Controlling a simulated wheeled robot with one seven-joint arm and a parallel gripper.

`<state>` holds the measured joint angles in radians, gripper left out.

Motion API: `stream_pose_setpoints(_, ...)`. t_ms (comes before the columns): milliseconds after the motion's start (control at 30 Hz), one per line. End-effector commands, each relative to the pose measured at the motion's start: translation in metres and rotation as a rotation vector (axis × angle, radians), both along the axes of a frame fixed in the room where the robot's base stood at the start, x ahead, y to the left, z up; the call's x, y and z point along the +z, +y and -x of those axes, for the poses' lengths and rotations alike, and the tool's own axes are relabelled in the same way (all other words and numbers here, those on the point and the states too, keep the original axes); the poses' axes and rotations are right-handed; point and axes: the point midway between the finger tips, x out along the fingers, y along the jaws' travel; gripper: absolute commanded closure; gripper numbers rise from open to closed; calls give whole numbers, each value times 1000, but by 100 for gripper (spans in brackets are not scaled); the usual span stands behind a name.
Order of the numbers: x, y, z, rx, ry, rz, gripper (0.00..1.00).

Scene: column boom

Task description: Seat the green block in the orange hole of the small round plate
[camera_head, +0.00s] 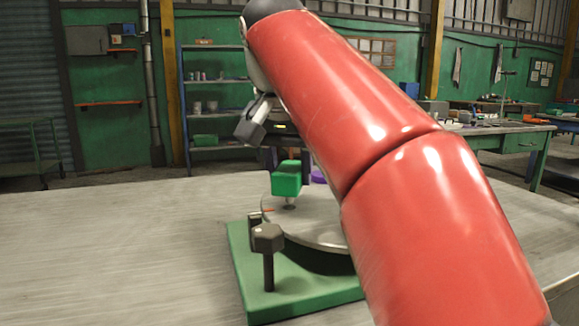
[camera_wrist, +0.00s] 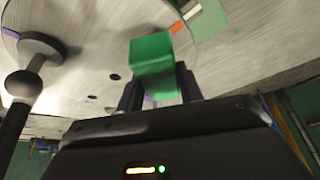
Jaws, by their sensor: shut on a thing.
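My gripper (camera_head: 289,163) is shut on the green block (camera_head: 287,181), which hangs below it, over the left part of the small round plate (camera_head: 318,232). In the wrist view the green block (camera_wrist: 154,66) is between the two dark fingers of my gripper (camera_wrist: 158,86). The plate's metal surface (camera_wrist: 105,50) lies beyond it. An orange mark (camera_head: 267,210) shows at the plate's left edge, left of the block. In the wrist view an orange patch (camera_wrist: 177,27) is just past the block. I cannot make out the hole itself. My arm hides the plate's right side.
The plate is above a green base (camera_head: 262,301) on a wide metal table (camera_head: 120,240). A dark knobbed post (camera_head: 267,240) stands in front of the plate. A purple piece (camera_head: 318,177) shows behind the block. The table's left side is clear.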

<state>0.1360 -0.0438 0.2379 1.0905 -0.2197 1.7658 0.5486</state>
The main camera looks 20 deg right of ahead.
Motion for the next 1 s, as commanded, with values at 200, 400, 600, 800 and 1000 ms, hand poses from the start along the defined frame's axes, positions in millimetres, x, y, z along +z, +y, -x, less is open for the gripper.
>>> stream_pose_setpoints(200, -7, 0, 0, -1, -3, 0, 87)
stream_pose_setpoints(400, -13, 0, 0, -1, -2, 0, 87)
stream_pose_setpoints(600, -19, 0, 0, 0, -2, 0, 87)
stream_pose_setpoints(800, -25, 0, 0, 0, -1, 0, 87)
stream_pose_setpoints(1000, -30, 0, 0, 0, -1, 0, 87)
